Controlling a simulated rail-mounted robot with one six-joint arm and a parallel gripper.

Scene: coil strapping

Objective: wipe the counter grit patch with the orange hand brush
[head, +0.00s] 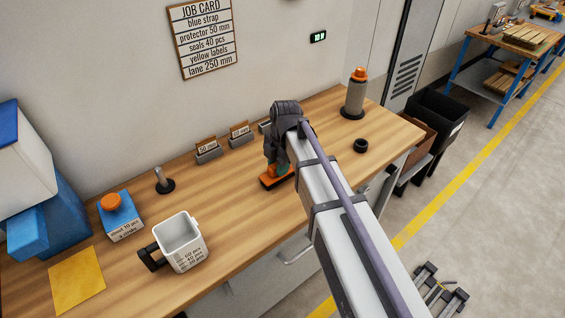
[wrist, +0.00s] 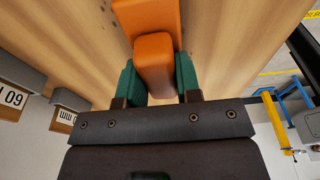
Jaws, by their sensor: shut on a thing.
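The orange hand brush (head: 273,181) is at the counter top (head: 232,186) below my gripper (head: 281,167), near the middle of the head view. In the wrist view, the brush (wrist: 155,62) has an orange handle held between the two green fingers of my gripper (wrist: 158,78), with its wider orange body beyond. My gripper is shut on the brush handle. A few small dark specks, perhaps the grit patch (wrist: 110,20), show on the wood left of the brush in the wrist view. My arm hides part of the counter in the head view. Whether the bristles touch the wood is unclear.
Small labelled bins (head: 208,151) stand along the wall. A white measuring jug (head: 184,246), a blue box with an orange knob (head: 121,222) and a yellow sheet (head: 78,281) lie left. A grey cylinder (head: 354,97) and a black ring (head: 361,145) stand right.

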